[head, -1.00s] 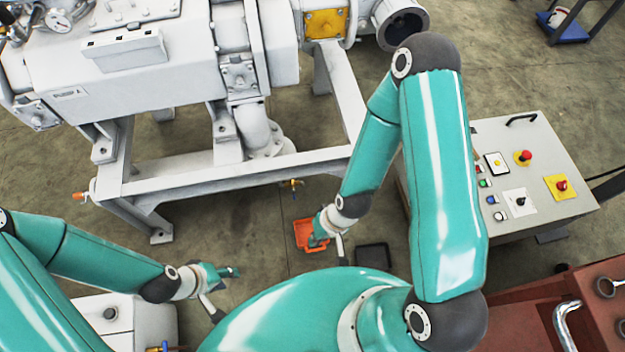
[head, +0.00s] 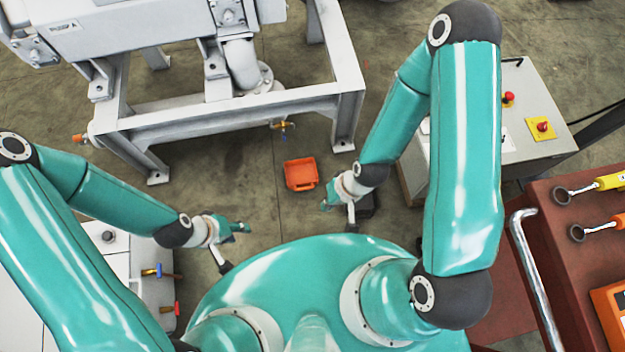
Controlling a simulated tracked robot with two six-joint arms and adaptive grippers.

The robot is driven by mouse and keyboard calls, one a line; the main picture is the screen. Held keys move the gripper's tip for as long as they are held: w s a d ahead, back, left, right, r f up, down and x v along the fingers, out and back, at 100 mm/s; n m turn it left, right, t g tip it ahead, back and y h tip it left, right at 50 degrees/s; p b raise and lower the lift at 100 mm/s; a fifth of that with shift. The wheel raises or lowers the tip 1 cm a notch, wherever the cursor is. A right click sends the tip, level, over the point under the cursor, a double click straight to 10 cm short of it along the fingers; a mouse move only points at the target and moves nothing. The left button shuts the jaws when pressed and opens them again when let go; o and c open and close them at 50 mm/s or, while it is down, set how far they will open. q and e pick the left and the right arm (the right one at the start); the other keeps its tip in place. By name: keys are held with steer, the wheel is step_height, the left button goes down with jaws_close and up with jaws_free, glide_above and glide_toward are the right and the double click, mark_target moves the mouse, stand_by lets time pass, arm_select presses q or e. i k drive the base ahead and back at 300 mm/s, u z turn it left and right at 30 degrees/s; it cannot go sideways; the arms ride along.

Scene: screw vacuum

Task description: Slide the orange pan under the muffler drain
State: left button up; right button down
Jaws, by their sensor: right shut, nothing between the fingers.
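The orange pan (head: 301,174) lies on the floor in front of the white machine frame, in the middle of the head view. A small brass drain valve (head: 283,125) hangs from the frame's front beam, above and slightly left of the pan in the picture. My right gripper (head: 328,200) is just right of the pan's lower right corner, apart from it, shut and empty. My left gripper (head: 243,227) is to the lower left of the pan, over the floor. Its fingers are too small to tell if they are open.
The machine's white frame (head: 230,118) has a leg to the right of the valve. A control box (head: 515,150) and a red tool cart (head: 560,225) stand at right. Floor around the pan is clear.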

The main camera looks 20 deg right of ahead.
mark_target(302, 174)
steer(key=z, duration=0.85)
steer(key=k, duration=0.75)
steer(key=u, duration=1.05)
steer(key=i, duration=1)
